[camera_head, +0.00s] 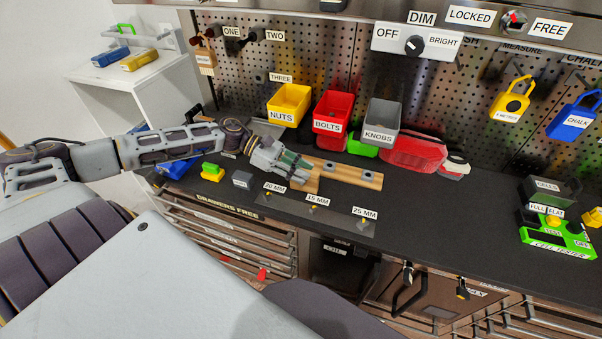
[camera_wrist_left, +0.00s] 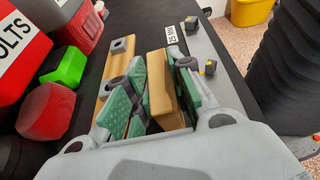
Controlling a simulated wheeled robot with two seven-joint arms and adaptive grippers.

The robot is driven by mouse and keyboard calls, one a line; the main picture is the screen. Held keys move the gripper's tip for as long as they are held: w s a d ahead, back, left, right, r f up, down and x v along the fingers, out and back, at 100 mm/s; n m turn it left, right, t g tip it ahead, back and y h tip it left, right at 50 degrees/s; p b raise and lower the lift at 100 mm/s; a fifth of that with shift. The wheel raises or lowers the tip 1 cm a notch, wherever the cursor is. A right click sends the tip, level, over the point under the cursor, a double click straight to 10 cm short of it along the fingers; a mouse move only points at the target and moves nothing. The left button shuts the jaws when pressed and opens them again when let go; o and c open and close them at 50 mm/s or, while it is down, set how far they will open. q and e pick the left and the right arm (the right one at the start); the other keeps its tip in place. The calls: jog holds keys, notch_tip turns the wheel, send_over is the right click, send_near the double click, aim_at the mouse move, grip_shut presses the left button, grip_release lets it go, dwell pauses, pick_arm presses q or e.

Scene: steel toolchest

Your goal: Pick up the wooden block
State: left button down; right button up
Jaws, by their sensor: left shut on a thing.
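The wooden block (camera_wrist_left: 165,88) is tan and stands between the green-padded fingers of my left gripper (camera_wrist_left: 158,100) in the left wrist view. The gripper is shut on it. In the head view my left gripper (camera_head: 291,168) is low over the workbench, at the left end of a wooden board (camera_head: 350,173) with grey fittings. The fingers mostly hide the block there, and I cannot tell whether it touches the bench. The board also shows in the left wrist view (camera_wrist_left: 118,68), left of the block. My right gripper is not in view.
Yellow NUTS (camera_head: 289,104), red BOLTS (camera_head: 333,112) and grey KNOBS (camera_head: 381,121) bins hang behind the gripper. A grey strip labelled 20, 15 and 25 MM (camera_head: 335,217) lies in front. A green cell tester (camera_head: 558,236) stands at right. The bench between is mostly clear.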

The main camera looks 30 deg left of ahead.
pick_arm(q)
jog(key=shift+r, duration=0.75)
notch_tip(320, 180, up, 6)
jog(key=shift+f+p, duration=0.2)
jog(key=shift+p, duration=1.05)
jog(key=shift+r, duration=1.1)
